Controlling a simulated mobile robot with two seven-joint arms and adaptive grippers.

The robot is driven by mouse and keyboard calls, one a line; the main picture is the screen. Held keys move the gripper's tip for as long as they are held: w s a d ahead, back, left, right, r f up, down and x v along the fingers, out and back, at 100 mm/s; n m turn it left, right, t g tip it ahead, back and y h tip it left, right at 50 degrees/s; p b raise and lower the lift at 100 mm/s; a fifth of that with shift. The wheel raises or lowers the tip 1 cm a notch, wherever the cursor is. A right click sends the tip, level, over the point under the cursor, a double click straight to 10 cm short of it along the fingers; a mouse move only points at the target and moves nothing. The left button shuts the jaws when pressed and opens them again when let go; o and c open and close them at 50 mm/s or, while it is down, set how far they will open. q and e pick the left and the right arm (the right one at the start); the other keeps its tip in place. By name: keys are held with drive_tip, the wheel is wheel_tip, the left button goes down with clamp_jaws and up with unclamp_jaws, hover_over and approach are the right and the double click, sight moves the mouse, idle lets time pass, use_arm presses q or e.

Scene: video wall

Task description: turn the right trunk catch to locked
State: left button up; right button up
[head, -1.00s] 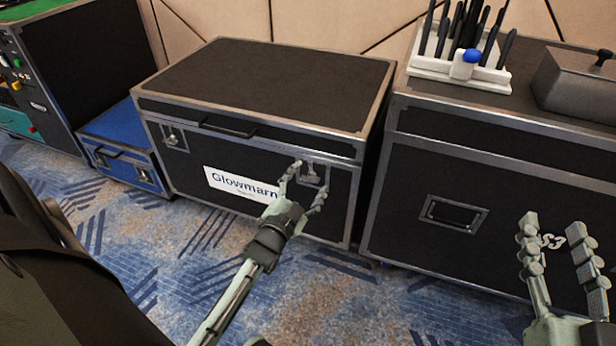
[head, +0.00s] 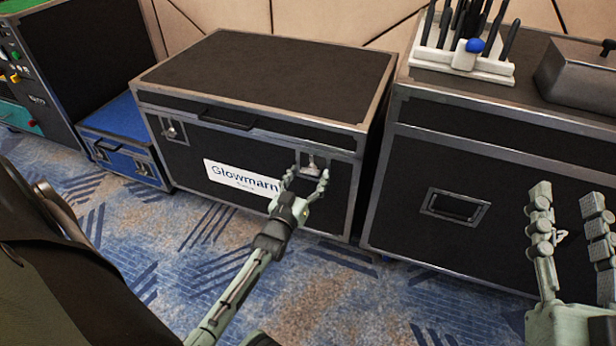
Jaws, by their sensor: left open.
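The black trunk (head: 262,82) with metal edges stands in the middle, its lid down. A white "Glowmarn" label (head: 240,178) is on its front. The right trunk catch (head: 313,163) is a small metal plate at the upper right of the front; its lower part is partly hidden by my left gripper. The left catch (head: 174,130) sits at the upper left. My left gripper (head: 307,177) is open, its two fingers spread at the right catch; whether they touch it I cannot tell. My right gripper (head: 568,195) is open and empty, before the larger case at right.
A larger black case (head: 455,160) with a recessed handle stands close at the right, carrying a white holder (head: 462,66) of dark tools and a grey box (head: 580,75). A low blue case (head: 122,140) stands at the left. Patterned carpet (head: 190,240) lies free in front.

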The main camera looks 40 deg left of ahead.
use_arm(q)
drive_tip(key=shift+c, duration=0.3)
drive_tip(key=c, duration=1.1)
drive_tip(key=shift+m+p, duration=0.55)
drive_tip(key=shift+m, duration=0.35)
use_arm(e)
drive_tip(key=f+g, duration=0.1)
drive_tip(key=w+d+f+h, duration=0.1)
drive_tip(key=f, duration=0.1)
drive_tip(key=f+g, duration=0.1)
drive_tip(key=f, duration=0.1)
drive_tip(key=shift+w+d+g+h, duration=0.2)
drive_tip(key=shift+d+g+h, duration=0.1)
use_arm(q)
drive_tip(key=o, duration=1.2)
drive_tip(key=shift+c, duration=0.2)
drive_tip(key=v, duration=1.2)
